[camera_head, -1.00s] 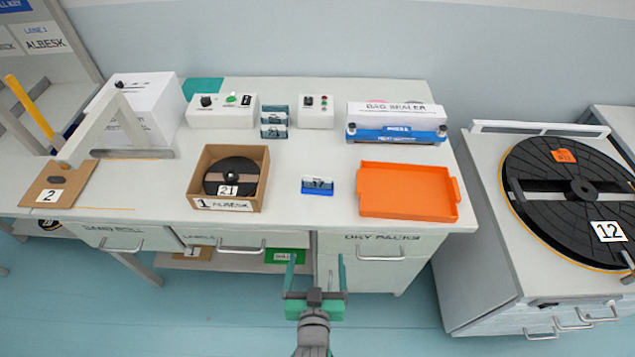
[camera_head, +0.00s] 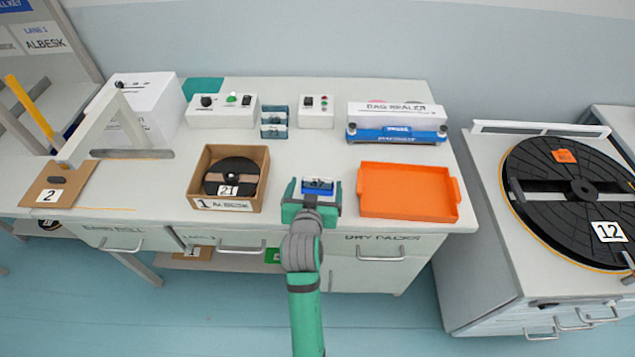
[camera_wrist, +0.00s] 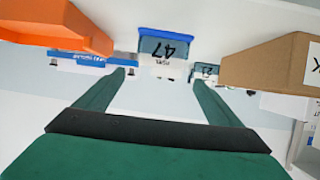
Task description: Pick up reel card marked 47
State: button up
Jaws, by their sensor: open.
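The reel card marked 47 (camera_wrist: 165,46) is a small card in a blue holder, upside down in the wrist view, ahead of my fingers and between their lines. In the head view the card's blue holder (camera_head: 318,187) stands on the bench between the cardboard box and the orange tray, partly covered by my gripper. My gripper (camera_head: 318,190) is open, with its fingers on either side of the card in the head view. It also shows in the wrist view (camera_wrist: 160,82), with nothing between the fingertips. I cannot tell whether the fingers touch the holder.
A cardboard box (camera_head: 259,184) with a reel marked 21 (camera_head: 231,178) stands left of the card. An orange tray (camera_head: 456,197) stands close on its right. More cards in holders (camera_head: 273,122), control boxes and a bag sealer (camera_head: 396,123) stand behind.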

aim_at(317, 178)
jog(key=shift+f+x, duration=0.2)
jog(key=shift+x, duration=1.6)
jog(key=shift+f+x, duration=0.2)
jog(key=shift+x, duration=1.6)
jog(key=shift+s+a, duration=0.1)
jog(key=shift+s, duration=0.05)
jog(key=c, duration=1.1)
